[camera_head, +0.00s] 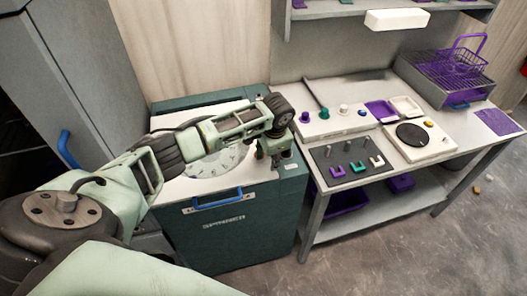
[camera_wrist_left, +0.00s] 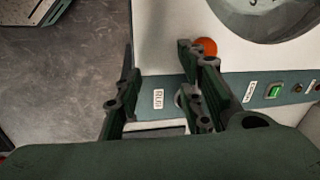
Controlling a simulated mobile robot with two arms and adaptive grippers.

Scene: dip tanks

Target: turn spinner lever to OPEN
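The spinner (camera_head: 240,232) is a dark green cabinet with a pale top and a round lid (camera_head: 212,160). In the left wrist view its control strip (camera_wrist_left: 226,88) carries a label that seems to read RUN (camera_wrist_left: 158,98) and another label (camera_wrist_left: 250,91), too blurred to read surely. An orange round piece (camera_wrist_left: 206,46), perhaps the lever's knob, shows behind one finger. The rest of the lever is hidden or cannot be made out. My left gripper (camera_head: 276,156) is above the spinner's right side; its fingers (camera_wrist_left: 160,68) are apart with nothing seen between them. My right gripper is out of view.
A blue handle (camera_head: 217,199) is on the spinner's front. A green switch (camera_wrist_left: 274,91) sits along the strip. To the right, a bench (camera_head: 372,178) holds trays, a white device with a black disc (camera_head: 412,134), and a purple basket (camera_head: 455,66).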

